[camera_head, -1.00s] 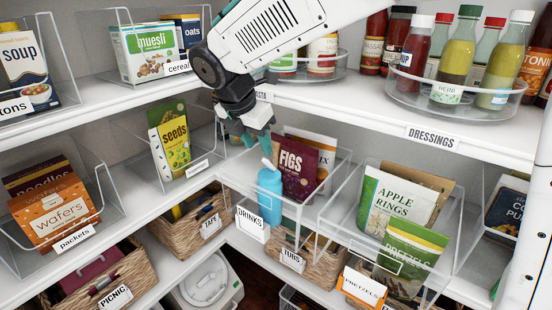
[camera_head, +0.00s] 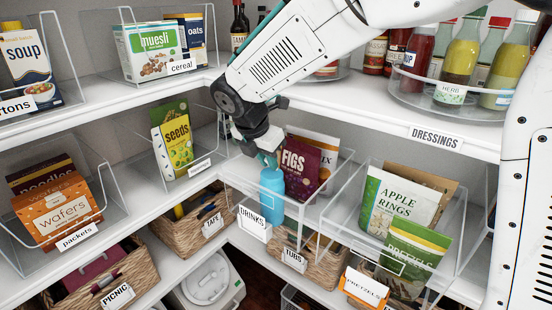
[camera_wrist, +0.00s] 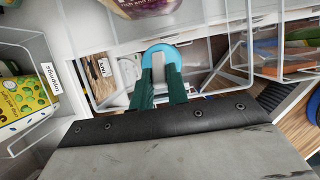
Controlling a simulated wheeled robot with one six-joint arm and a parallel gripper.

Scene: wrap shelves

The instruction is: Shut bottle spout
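The blue bottle (camera_head: 271,197) stands upright at the front of the clear bin with the DRINKS label. My gripper (camera_head: 265,157) is right at its top, pointing down from above. In the wrist view, the bottle's rounded blue top (camera_wrist: 162,48) shows just beyond the dark green fingertips (camera_wrist: 159,76). A pale grey-white piece, seemingly the spout (camera_wrist: 158,66), shows between the fingertips. A narrow gap lies between the fingers, but I cannot tell whether they press on the spout. The spout's angle is hidden in the head view.
Behind the bottle stand a FIGS pouch (camera_head: 297,168) and another pouch. A seeds pouch (camera_head: 172,138) is to the left, an apple rings pouch (camera_head: 400,200) to the right. The upper shelf edge (camera_head: 340,108) runs close by my arm. A TAPE basket (camera_head: 180,238) sits below left.

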